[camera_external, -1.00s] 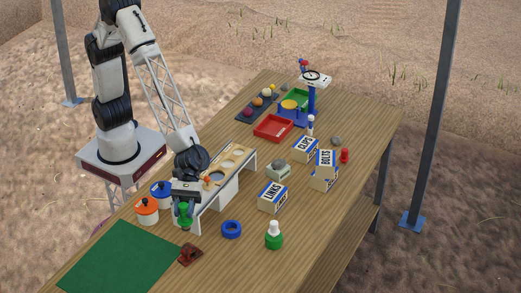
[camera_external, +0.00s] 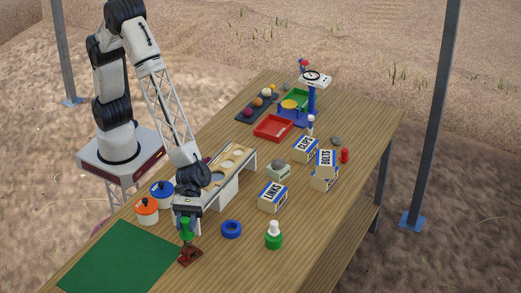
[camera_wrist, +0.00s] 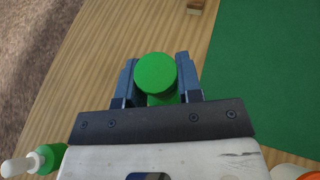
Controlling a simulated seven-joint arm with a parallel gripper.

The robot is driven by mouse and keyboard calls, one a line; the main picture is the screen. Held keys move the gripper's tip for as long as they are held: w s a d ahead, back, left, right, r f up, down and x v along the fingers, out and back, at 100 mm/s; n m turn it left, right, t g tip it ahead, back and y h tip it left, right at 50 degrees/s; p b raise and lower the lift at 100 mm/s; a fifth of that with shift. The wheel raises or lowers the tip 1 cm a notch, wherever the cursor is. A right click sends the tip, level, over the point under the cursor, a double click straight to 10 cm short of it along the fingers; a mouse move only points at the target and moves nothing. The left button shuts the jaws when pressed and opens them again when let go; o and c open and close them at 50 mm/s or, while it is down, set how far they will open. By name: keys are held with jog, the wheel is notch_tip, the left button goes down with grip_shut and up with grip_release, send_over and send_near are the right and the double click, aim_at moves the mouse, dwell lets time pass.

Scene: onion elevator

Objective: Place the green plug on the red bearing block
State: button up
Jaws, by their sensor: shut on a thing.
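The green plug (camera_external: 186,229) is held upright in my gripper (camera_external: 187,216), which is shut on it. In the external view the plug's lower end overlaps the red bearing block (camera_external: 190,256), a small dark-red piece on the table by the green mat's corner. I cannot tell whether they touch. In the wrist view the plug's round green top (camera_wrist: 155,72) sits between the two fingers (camera_wrist: 160,85). A small reddish-brown piece (camera_wrist: 196,5), perhaps part of the block, shows at the top edge there.
A green mat (camera_external: 120,258) lies to the left. A blue ring (camera_external: 231,229) and a green bottle with a white top (camera_external: 274,238) stand to the right. Orange (camera_external: 146,210) and blue (camera_external: 161,194) lidded pots and a white rack with holes (camera_external: 233,165) are behind.

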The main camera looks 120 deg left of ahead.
jog(key=shift+f, duration=0.8)
jog(key=shift+f, duration=0.1)
jog(key=o, duration=1)
jog(key=shift+c, duration=0.2)
jog(key=v, duration=1.2)
jog(key=shift+s, duration=0.1)
